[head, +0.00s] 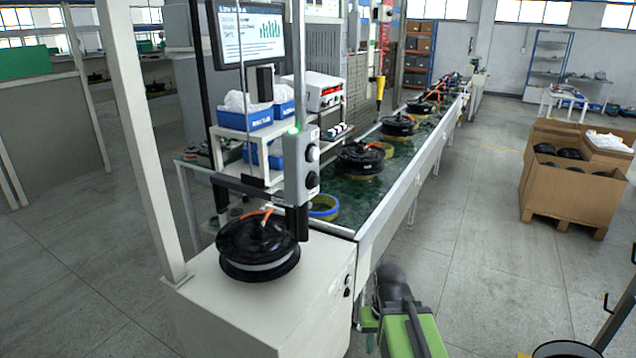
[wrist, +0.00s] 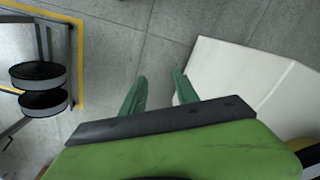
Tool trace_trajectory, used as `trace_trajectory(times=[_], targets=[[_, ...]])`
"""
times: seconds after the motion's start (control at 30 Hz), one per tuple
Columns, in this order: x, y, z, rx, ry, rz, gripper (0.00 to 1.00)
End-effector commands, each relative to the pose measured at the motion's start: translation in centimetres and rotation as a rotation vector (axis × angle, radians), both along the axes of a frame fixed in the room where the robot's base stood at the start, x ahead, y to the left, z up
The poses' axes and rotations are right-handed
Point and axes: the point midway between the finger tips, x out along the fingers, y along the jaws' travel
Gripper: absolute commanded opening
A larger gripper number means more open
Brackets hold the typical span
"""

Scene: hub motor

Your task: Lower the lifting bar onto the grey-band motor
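A black hub motor with a grey band (head: 258,262) sits flat on the white cabinet in the head view. An orange cable lies on its top. A dark horizontal bar (head: 250,188), possibly the lifting bar, runs behind and above it near a grey post box; I cannot tell for sure that it is the lifting bar. My gripper (wrist: 157,84) shows two green fingers, spread apart with only floor between them. The white cabinet (wrist: 255,85) is right of the fingers in the wrist view. In the head view my green arm is low, right of the cabinet.
The white cabinet (head: 255,310) stands at the conveyor's (head: 350,205) near end. Several motors sit along the belt. Cardboard boxes (head: 570,195) stand right. In the wrist view, two grey-banded motors (wrist: 38,76) (wrist: 43,104) are at left by a yellow floor line. Floor between is clear.

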Motion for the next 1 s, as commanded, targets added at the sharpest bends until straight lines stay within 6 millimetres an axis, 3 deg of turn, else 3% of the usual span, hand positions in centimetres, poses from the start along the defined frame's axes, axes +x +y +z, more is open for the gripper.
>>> trace_trajectory(times=[0.03, 0.3, 1.0], targets=[[0.00, 0.00, 0.00, 0.000, 0.000, 0.000, 0.34], [0.00, 0.00, 0.00, 0.000, 0.000, 0.000, 0.00], [0.00, 0.00, 0.00, 0.000, 0.000, 0.000, 0.00]])
